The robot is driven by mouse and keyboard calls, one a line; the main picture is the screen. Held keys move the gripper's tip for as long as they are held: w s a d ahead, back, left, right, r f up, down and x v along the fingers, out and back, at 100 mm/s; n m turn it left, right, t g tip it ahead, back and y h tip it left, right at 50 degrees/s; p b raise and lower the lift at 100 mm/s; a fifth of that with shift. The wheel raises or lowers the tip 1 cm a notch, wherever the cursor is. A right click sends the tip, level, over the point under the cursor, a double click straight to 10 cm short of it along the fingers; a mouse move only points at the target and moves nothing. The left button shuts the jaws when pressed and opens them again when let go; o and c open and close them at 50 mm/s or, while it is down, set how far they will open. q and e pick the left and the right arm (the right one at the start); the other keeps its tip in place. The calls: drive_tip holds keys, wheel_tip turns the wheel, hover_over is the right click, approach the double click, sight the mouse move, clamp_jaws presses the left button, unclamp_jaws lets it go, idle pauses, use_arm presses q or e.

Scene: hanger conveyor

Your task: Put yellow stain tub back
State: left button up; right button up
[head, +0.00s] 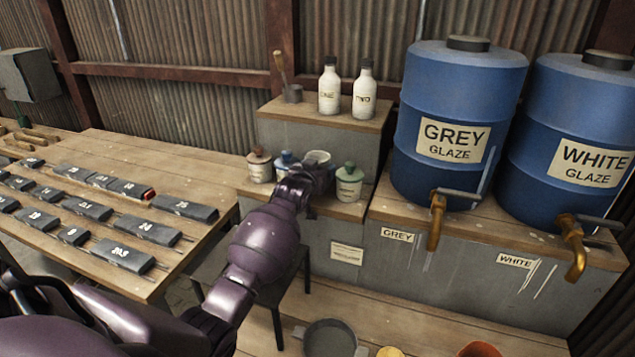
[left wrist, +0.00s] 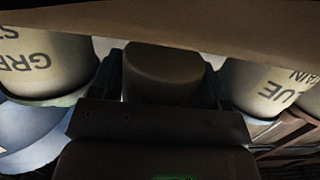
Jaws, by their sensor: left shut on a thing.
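My left gripper (head: 316,172) reaches the low shelf in front of the upper ledge. In the left wrist view, which looks upside down, its two fingers (left wrist: 163,85) are shut around a tub (left wrist: 162,70). The tub is in shadow and its label is unreadable; its pale top (head: 317,157) shows behind the gripper in the head view. It sits between the blue stain tub (head: 286,162) and the green stain tub (head: 349,183). Whether its base touches the wood cannot be told. My right gripper is not in view.
A red-lidded tub (head: 260,165) stands at the row's left end. Blue glaze drums (head: 460,120) with brass taps are to the right. A table (head: 115,150) with numbered dark blocks is left.

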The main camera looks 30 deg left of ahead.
use_arm(q)
wheel_tip(320, 180, down, 4)
drive_tip(key=shift+r, duration=0.25)
drive_tip(key=shift+f, duration=0.15)
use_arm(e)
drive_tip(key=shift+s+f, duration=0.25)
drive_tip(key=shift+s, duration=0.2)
use_arm(q)
drive_tip(key=shift+f, duration=0.1)
drive_tip(key=o, duration=0.7)
drive_tip(key=shift+s+d, duration=0.1)
drive_tip(key=shift+s, duration=0.35)
drive_tip(key=v, duration=1.1)
drive_tip(key=shift+r, duration=0.25)
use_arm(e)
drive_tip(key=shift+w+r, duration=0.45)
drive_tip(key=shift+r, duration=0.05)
